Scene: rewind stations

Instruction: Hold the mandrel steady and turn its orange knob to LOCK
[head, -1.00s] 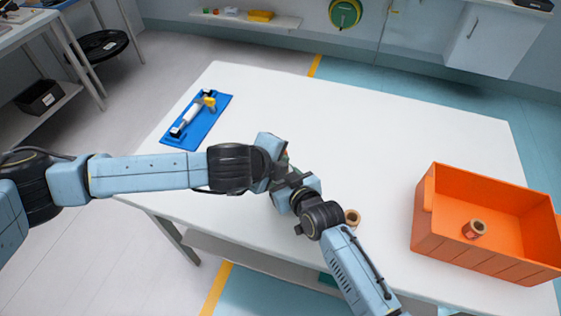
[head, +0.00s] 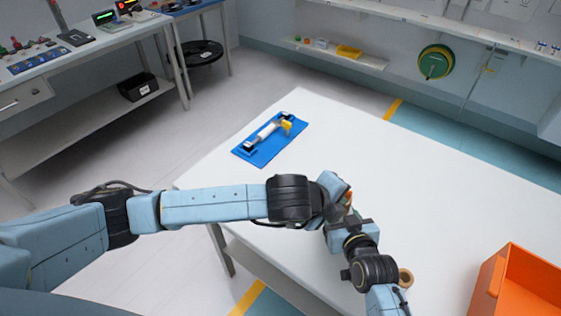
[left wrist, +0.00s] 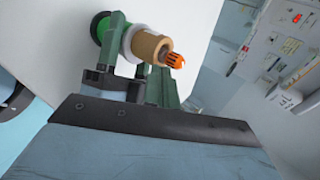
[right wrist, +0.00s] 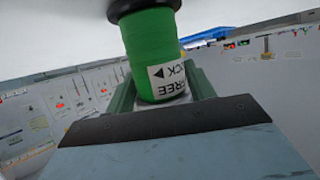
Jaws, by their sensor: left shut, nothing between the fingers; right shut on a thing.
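The mandrel (left wrist: 125,36) shows in the left wrist view, with a green end, a white middle and a tan cardboard core (left wrist: 150,47). Its orange ribbed knob (left wrist: 174,60) sticks out at the near end. My left gripper (left wrist: 162,72) is shut with nothing in it, just below the core and knob. In the right wrist view my right gripper (right wrist: 163,88) is shut on the mandrel's green part (right wrist: 152,50), which bears a white label reading FREE and, partly cut off, LOCK, with a black arrow. In the head view both grippers meet over the table, and my arms mostly hide the mandrel.
The white table (head: 440,190) is mostly clear. A blue board (head: 262,154) with a white and yellow device lies at its far left. A loose tan core (head: 405,278) stands beside my right arm. An orange crate (head: 510,290) is at the right edge.

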